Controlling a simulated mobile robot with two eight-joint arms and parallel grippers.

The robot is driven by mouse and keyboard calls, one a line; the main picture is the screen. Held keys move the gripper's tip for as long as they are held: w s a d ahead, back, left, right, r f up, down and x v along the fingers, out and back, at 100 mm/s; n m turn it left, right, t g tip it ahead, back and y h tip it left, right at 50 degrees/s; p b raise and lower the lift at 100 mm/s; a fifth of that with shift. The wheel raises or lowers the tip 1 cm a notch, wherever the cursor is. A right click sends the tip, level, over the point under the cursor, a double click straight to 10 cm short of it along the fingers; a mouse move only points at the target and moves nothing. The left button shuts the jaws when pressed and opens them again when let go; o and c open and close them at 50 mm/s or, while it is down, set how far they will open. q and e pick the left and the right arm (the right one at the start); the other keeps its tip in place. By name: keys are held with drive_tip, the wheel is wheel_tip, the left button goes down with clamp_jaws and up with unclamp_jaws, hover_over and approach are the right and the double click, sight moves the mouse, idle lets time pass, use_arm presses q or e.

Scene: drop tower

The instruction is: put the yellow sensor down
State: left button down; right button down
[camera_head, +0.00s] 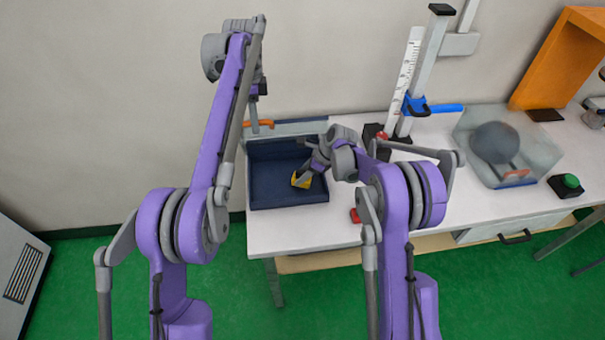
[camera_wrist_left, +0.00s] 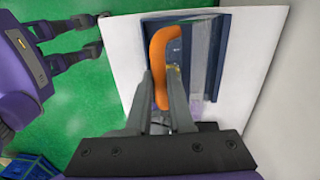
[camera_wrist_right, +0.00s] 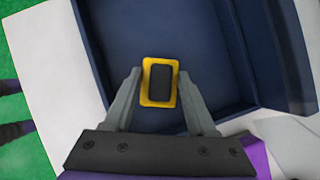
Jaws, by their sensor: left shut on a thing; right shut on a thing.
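The yellow sensor (camera_head: 301,179) has a dark block on its face. In the right wrist view the sensor (camera_wrist_right: 146,88) sits between the fingertips of my right gripper (camera_wrist_right: 159,88), which is shut on it. The gripper holds it inside the dark blue tray (camera_head: 268,176) at the left end of the table. Whether the sensor touches the tray floor is unclear. My left gripper (camera_wrist_left: 161,88) is shut on an orange handle (camera_wrist_left: 158,50) at the tray's back left. The handle also shows in the head view (camera_head: 264,123); what it belongs to is partly hidden.
A red piece (camera_head: 355,215) lies on the white table (camera_head: 300,228) right of the tray. Further right stand an upright post with a ruler (camera_head: 412,65), a clear bin (camera_head: 540,155) holding a grey ball (camera_head: 495,143), and a green button (camera_head: 571,181). The table's front left is clear.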

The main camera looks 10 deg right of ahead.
drive_tip(key=shift+f, duration=0.45)
drive_tip(key=shift+c, duration=1)
unclamp_jaws()
